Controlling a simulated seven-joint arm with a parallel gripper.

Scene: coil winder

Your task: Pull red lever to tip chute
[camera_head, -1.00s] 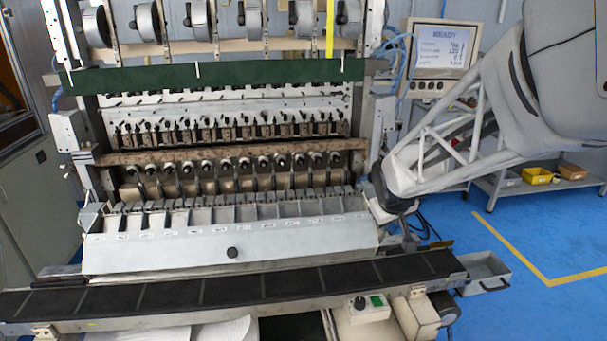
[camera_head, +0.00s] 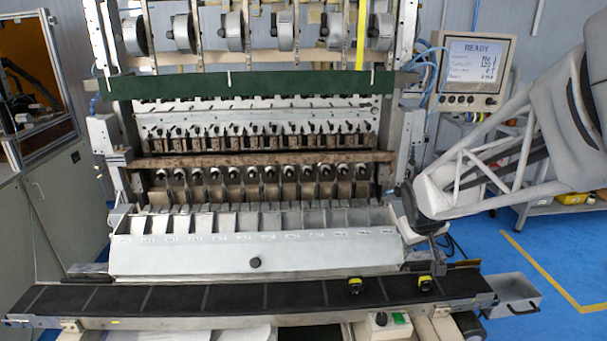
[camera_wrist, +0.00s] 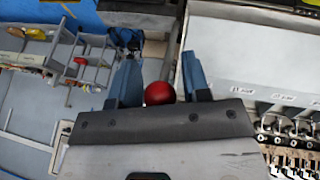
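In the wrist view, a round red lever knob (camera_wrist: 159,93) sits between the two blue fingers of my gripper (camera_wrist: 160,62), close to the gripper body. The fingers stand apart, with a visible gap at the right of the knob; contact at the left is unclear. The lever's shaft cannot be made out. In the head view, the grey chute (camera_head: 255,257) has a row of compartments, a sloped labelled front and a black knob. My arm reaches its right end, where the fingers and the red lever are hidden.
A grey bin (camera_head: 515,294) stands at the belt's right end. A screen (camera_head: 471,66) reads READY. Blue floor lies at the right.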

